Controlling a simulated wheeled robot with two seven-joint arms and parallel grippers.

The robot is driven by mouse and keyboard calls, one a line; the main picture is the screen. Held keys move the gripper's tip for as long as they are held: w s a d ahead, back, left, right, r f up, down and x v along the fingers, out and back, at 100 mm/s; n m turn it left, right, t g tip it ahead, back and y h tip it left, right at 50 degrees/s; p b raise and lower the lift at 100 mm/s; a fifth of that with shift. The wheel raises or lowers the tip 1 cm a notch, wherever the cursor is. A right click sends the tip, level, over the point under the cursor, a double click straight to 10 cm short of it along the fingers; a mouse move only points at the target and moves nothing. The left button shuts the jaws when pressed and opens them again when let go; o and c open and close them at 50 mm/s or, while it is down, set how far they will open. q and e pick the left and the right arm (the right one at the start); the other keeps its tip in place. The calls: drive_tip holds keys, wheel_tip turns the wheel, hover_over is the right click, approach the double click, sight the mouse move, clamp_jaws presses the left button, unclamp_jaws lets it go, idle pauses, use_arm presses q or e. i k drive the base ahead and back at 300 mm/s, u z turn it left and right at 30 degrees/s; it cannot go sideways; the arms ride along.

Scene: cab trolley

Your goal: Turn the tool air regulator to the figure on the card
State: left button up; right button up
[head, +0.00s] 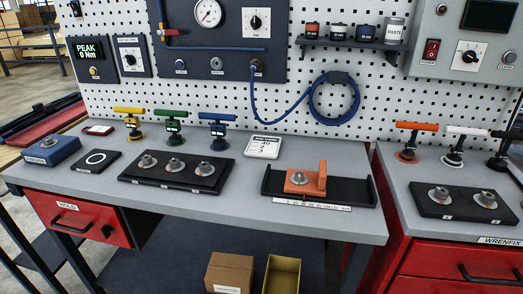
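A white plate with a black knob (256,21) is at the right of a dark panel (222,60) on the pegboard. A round white gauge (207,12) is at its left, with a needle too small to read. A white card (263,146) lies tilted up on the bench behind the black tray. A "40" and a "3" seem to show on it, but the print is too small to read surely. Neither of my grippers is in view.
A red-handled valve (170,32) and a coiled blue hose (334,98) are on the wall. Yellow, green and blue T-handled tools (174,127) stand on the bench (225,205). A black tray (345,190) holds an orange block.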

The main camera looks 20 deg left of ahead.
sight(256, 23)
drive_tip(key=z, duration=0.95)
drive_tip(key=i, duration=0.3)
drive_tip(key=u, duration=1.8)
